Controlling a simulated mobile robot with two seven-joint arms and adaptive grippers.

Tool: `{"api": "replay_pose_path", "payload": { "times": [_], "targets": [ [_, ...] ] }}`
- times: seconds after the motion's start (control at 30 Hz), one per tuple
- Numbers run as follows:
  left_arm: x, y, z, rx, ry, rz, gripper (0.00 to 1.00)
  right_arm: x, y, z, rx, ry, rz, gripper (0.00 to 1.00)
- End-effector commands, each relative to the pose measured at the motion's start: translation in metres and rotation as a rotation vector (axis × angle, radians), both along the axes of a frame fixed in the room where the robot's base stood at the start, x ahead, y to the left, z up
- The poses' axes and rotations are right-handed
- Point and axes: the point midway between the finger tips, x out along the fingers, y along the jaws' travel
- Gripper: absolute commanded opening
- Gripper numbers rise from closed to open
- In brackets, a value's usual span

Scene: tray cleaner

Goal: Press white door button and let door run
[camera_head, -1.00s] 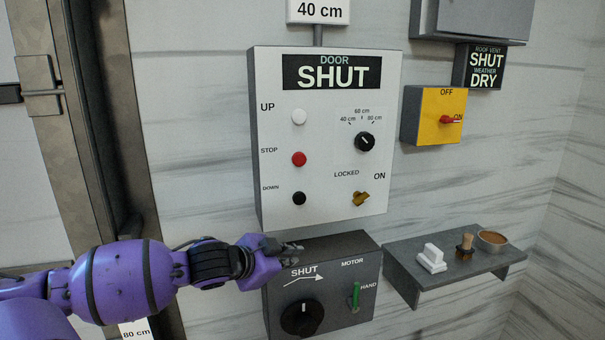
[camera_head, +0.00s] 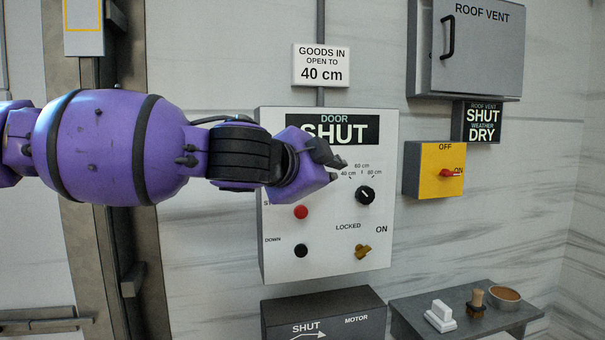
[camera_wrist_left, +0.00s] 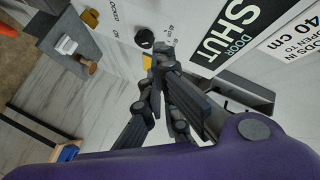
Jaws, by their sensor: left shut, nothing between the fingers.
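The white door control panel (camera_head: 330,271) is on the wall, its display (camera_head: 366,130) reading DOOR SHUT. The white UP button is hidden behind my left gripper and wrist in the head view, and I cannot make it out in the left wrist view. The red STOP button (camera_head: 301,212) and black DOWN button (camera_head: 301,251) show below. My left gripper (camera_head: 342,162) is shut and empty, in front of the panel's upper part; whether it touches the panel is unclear. In the left wrist view its fingers (camera_wrist_left: 158,62) point towards the panel near the black knob (camera_wrist_left: 145,38). My right gripper is out of view.
The panel's black opening knob (camera_head: 365,195) and yellow key switch (camera_head: 362,252) are right of the buttons. A sign (camera_head: 321,66) above reads open to 40 cm. A yellow switch box (camera_head: 420,180) and a shelf (camera_head: 410,315) with small items are at right. A grey motor box (camera_head: 330,300) is below.

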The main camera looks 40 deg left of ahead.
Motion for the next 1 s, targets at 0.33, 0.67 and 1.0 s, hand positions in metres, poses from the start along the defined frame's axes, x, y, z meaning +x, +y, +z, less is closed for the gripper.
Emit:
{"api": "replay_pose_path", "payload": {
  "times": [0.33, 0.67, 1.0],
  "targets": [
    [0.001, 0.002, -0.001, -0.001, 0.0, 0.001, 0.0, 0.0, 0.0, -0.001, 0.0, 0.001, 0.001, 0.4],
    [0.025, 0.03, -0.002, -0.002, 0.003, 0.003, 0.0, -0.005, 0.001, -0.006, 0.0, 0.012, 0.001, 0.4],
    [0.052, 0.061, -0.003, -0.001, 0.004, 0.003, 0.0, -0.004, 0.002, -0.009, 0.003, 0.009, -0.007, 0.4]
  ]
}}
